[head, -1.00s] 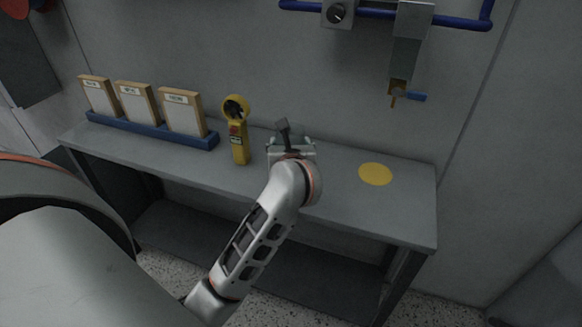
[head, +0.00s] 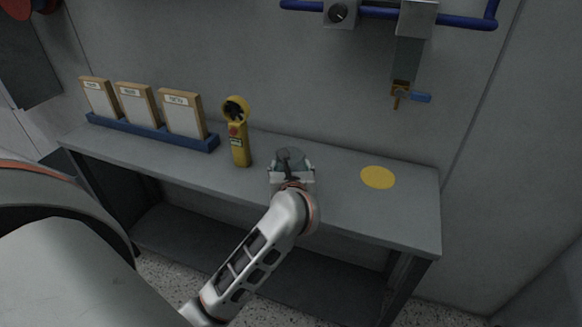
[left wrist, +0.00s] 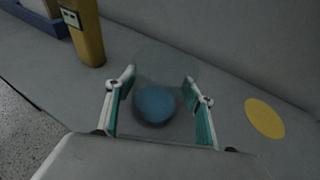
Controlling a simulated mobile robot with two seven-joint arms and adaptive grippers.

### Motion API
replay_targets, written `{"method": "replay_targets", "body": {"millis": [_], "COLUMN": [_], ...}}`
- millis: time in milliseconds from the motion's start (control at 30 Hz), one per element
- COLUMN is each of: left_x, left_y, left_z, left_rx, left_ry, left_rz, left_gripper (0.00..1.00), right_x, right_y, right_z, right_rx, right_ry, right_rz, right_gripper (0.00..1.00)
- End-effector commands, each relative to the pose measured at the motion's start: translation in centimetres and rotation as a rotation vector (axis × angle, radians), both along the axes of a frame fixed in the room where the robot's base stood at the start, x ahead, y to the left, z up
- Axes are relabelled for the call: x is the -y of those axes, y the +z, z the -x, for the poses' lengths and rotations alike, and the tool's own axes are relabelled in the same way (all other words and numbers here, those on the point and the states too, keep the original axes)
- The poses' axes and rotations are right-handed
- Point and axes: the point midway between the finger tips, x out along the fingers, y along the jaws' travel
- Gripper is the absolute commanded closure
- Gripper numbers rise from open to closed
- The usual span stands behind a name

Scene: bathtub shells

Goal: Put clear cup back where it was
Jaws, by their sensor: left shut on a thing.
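The clear cup (left wrist: 165,68) is see-through and sits between the fingers of my left gripper (left wrist: 158,98) in the left wrist view. My left gripper is shut on it, a finger on either side. A round blue thing (left wrist: 155,104) shows through or within the cup; I cannot tell which. In the head view the cup (head: 290,157) shows faintly beyond my left gripper (head: 292,172), over the grey bench. I cannot tell whether the cup touches the bench top. A yellow disc (head: 377,177) lies flat on the bench to the right of the gripper. My right gripper is not in view.
A yellow handheld meter (head: 237,133) stands close to the left of the gripper. Farther left, wooden-framed boards (head: 182,114) stand in a blue rack (head: 150,131). The wall rises behind the grey bench (head: 345,208). The bench is clear around the yellow disc.

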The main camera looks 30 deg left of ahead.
Motion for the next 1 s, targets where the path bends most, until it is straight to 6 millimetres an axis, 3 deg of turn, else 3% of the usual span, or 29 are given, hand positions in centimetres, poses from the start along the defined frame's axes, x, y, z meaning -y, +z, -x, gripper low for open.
{"method": "replay_targets", "body": {"millis": [33, 67, 100, 500, 1000], "left_x": [0.0, 0.0, 0.0, 0.0, 5.1], "left_y": [-0.1, -0.1, -0.1, 0.6, 3.4], "left_z": [0.0, 0.0, 0.0, 0.0, 7.0], "left_rx": [-0.001, 0.000, 0.000, 0.001, 0.000], "left_ry": [0.000, 0.000, 0.000, 0.000, -0.001], "left_rz": [0.001, 0.000, 0.000, 0.000, 0.004], "left_gripper": [0.40, 0.32, 0.31, 0.31, 0.31], "right_x": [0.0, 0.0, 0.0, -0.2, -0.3], "right_y": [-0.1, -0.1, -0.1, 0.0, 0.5], "right_z": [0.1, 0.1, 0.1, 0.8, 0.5], "right_rx": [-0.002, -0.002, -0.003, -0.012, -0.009], "right_ry": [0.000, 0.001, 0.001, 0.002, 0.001], "right_rz": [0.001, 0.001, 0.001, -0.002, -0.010], "right_gripper": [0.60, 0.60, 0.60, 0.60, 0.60]}}
